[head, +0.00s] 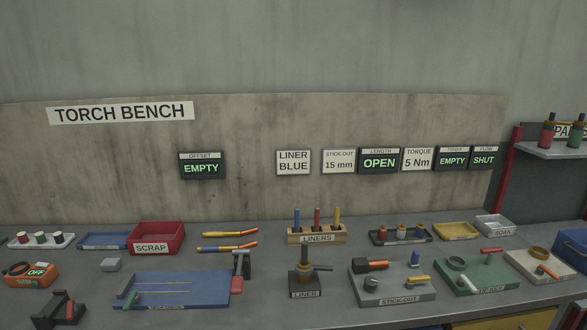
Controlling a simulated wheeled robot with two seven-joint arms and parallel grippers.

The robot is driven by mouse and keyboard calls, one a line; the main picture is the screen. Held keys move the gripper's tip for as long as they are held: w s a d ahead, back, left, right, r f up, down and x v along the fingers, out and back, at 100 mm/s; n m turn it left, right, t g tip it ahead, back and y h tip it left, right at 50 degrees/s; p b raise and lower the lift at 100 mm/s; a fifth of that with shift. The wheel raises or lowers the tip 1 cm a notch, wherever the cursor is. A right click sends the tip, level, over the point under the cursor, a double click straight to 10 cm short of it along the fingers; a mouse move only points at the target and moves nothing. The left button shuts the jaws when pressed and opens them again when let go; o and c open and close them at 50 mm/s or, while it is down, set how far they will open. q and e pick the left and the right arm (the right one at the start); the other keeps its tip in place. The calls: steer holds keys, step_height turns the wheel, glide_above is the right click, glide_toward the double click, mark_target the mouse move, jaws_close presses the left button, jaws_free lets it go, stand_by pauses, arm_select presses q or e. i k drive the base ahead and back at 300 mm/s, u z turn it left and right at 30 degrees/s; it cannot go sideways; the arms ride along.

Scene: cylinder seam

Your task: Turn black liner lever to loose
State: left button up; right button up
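The black liner fixture (305,286), labelled LINER, stands at the front middle of the bench. A dark upright post with a copper-brown band rises from it. Its dark lever (322,267) points to the right from the post, roughly level. No loose or tight marking on it is legible. Neither of my grippers is in view.
A wooden liner rack (335,238) with blue, red and yellow liners stands behind the fixture. The grey stick-out fixture (395,289) is close on the right.

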mark_target(314, 267)
steer(key=k, duration=0.65)
steer(key=z, duration=0.8)
steer(key=i, duration=1.5)
steer(key=u, duration=0.8)
